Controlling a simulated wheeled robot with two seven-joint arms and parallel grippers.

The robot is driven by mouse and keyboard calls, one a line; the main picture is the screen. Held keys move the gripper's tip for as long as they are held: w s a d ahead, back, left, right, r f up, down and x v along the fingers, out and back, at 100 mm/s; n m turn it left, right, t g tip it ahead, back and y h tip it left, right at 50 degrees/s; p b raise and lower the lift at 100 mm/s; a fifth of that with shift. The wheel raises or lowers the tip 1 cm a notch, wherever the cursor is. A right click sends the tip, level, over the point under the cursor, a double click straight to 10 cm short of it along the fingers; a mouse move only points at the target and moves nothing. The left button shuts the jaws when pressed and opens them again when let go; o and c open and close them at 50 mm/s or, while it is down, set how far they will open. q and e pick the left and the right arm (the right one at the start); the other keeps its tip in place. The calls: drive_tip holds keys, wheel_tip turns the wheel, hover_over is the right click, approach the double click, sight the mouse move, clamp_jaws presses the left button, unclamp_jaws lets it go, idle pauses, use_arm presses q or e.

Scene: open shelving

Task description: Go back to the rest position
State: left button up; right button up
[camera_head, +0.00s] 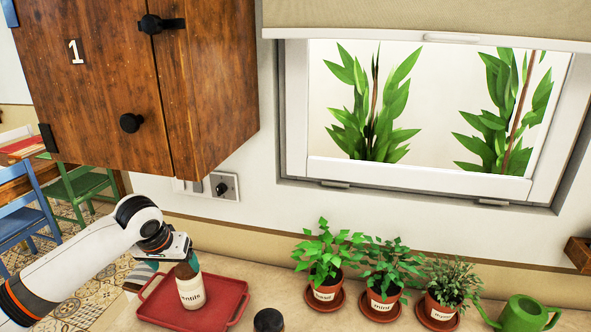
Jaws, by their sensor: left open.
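My left arm comes in from the lower left, and its gripper (180,258) is at the top of a brown bottle with a cream label (191,292). The label's lettering is partly hidden. The bottle stands upright on a red tray (232,294) on the counter. The gripper is open; its fingers are small and partly hidden, so I cannot tell whether they touch the bottle. My right gripper is not in view.
A wooden cabinet marked 1 (95,75) hangs above the arm. Potted herbs (325,291) and a green watering can (524,316) stand right along the counter. A dark round top (268,320) shows at the bottom edge. Chairs (82,186) stand at left.

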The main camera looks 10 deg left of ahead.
use_arm(q)
drive_tip(key=s+d+f+m+h, duration=0.1)
drive_tip(key=s+d+f+m, duration=0.2)
drive_tip(key=s+d+f, duration=0.5)
drive_tip(key=s+d+f+m+h, duration=0.2)
drive_tip(key=s+d+f, duration=0.45)
drive_tip(key=d, duration=0.35)
drive_tip(key=s+a+f+n+g+y, duration=0.1)
drive_tip(key=s+a+f+y, duration=0.15)
drive_tip(key=s, duration=1.35)
wheel_tip(320, 180, down, 28)
drive_tip(key=s+g, duration=0.1)
drive_tip(key=s, duration=0.1)
drive_tip(key=s+a+f+g, duration=0.1)
drive_tip(key=s+a+f, duration=0.1)
drive_tip(key=s+f, duration=1.2)
drive_tip(key=shift+s+a+f+g, duration=0.3)
drive_tip(key=shift+s+a, duration=0.05)
drive_tip(key=shift+s, duration=0.55)
